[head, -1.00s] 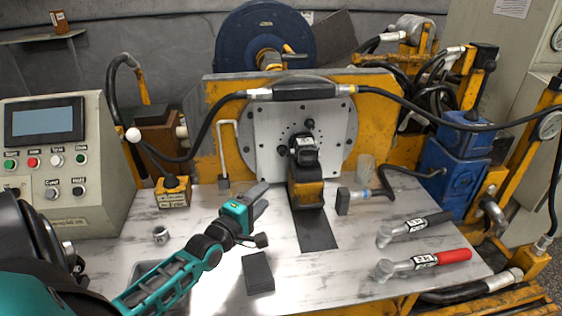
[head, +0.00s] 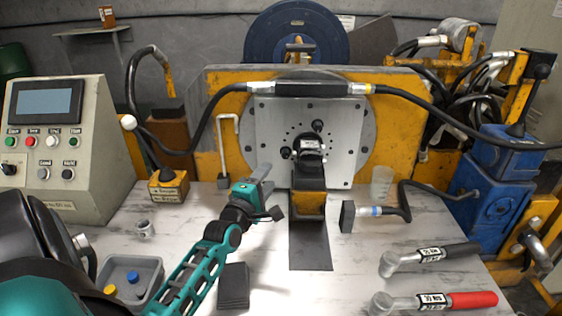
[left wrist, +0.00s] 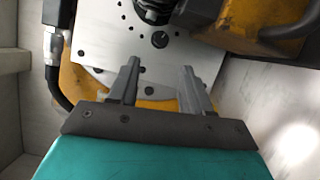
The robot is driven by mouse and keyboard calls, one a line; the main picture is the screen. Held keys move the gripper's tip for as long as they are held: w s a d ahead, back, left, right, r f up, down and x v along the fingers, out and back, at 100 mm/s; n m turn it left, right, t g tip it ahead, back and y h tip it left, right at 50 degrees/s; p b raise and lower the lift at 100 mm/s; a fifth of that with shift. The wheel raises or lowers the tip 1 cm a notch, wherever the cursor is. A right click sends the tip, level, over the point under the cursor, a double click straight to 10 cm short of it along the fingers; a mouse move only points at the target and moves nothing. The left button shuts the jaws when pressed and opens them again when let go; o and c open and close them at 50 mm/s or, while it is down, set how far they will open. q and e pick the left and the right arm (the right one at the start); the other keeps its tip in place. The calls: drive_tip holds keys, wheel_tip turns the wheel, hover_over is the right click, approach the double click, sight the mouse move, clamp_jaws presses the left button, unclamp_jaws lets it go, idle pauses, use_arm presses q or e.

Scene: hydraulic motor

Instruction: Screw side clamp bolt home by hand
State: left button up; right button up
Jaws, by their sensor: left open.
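A dark motor (head: 310,150) sits against the light square mounting plate (head: 268,120), above a yellow and black support (head: 308,205). Dark bolt heads show on the plate, one above the motor (head: 317,125) and one at its left (head: 286,152). I cannot tell which is the side clamp bolt. My left gripper (head: 270,192) is open and empty, in front of and below the plate's left side. In the left wrist view its two fingers (left wrist: 160,75) point at the plate, apart from a dark round bolt head (left wrist: 160,39) beyond them. My right gripper is out of view.
Two torque wrenches, black-handled (head: 430,256) and red-handled (head: 435,301), lie at right. A dark-headed tool (head: 348,216) lies right of the support. A grey tray (head: 152,270) holds a yellow and a blue piece. A dark block (head: 233,287) lies near the front. A hose crosses above the plate.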

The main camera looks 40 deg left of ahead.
sight(283, 156)
use_arm(q)
drive_tip(key=b+x, duration=0.1)
drive_tip(key=x, duration=0.8)
drive_tip(key=shift+w+r+b, duration=0.1)
drive_tip(key=shift+w+b, duration=0.15)
drive_tip(key=shift+b, duration=0.1)
drive_tip(key=shift+c, duration=0.5)
clamp_jaws()
